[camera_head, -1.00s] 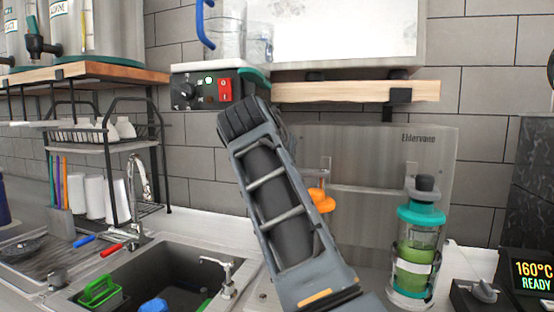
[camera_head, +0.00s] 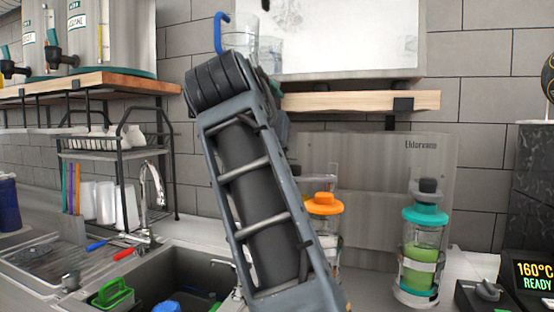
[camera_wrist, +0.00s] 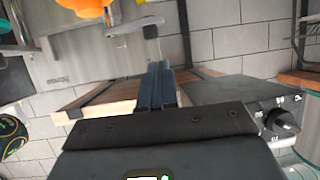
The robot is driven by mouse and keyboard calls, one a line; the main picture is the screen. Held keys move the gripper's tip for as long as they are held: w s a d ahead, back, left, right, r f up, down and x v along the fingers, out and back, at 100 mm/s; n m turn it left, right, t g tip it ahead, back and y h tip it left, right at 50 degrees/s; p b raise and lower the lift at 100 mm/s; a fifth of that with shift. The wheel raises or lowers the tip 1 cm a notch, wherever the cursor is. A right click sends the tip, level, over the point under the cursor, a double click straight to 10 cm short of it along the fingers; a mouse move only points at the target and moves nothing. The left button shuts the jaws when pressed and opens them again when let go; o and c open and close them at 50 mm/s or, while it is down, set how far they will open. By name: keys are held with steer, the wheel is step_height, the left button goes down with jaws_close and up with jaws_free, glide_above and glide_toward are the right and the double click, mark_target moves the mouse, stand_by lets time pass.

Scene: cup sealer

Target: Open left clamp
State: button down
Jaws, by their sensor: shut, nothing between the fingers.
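Two bottles stand at the steel back panel: one with an orange cap (camera_head: 323,204), one with a teal cap (camera_head: 426,214) and green liquid. The orange-capped one is the left; my arm covers part of its body, and its clamp cannot be made out clearly. In the wrist view an orange part (camera_wrist: 86,5) is at the top left, with a pale metal bracket (camera_wrist: 137,26) beside it that may belong to the clamp. My gripper (camera_wrist: 158,70) is shut and empty, its fingertips apart from the bracket in the picture. In the head view my arm hides it.
A wooden shelf (camera_head: 345,101) runs above the panel. A dark control box with a knob (camera_wrist: 282,122) is at the right of the wrist view. A sink (camera_head: 190,272) and dish rack (camera_head: 100,150) lie left. A heater display (camera_head: 532,275) stands at the right.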

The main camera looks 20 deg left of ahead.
steer(key=shift+s+r, duration=0.25)
steer(key=shift+s, duration=0.3)
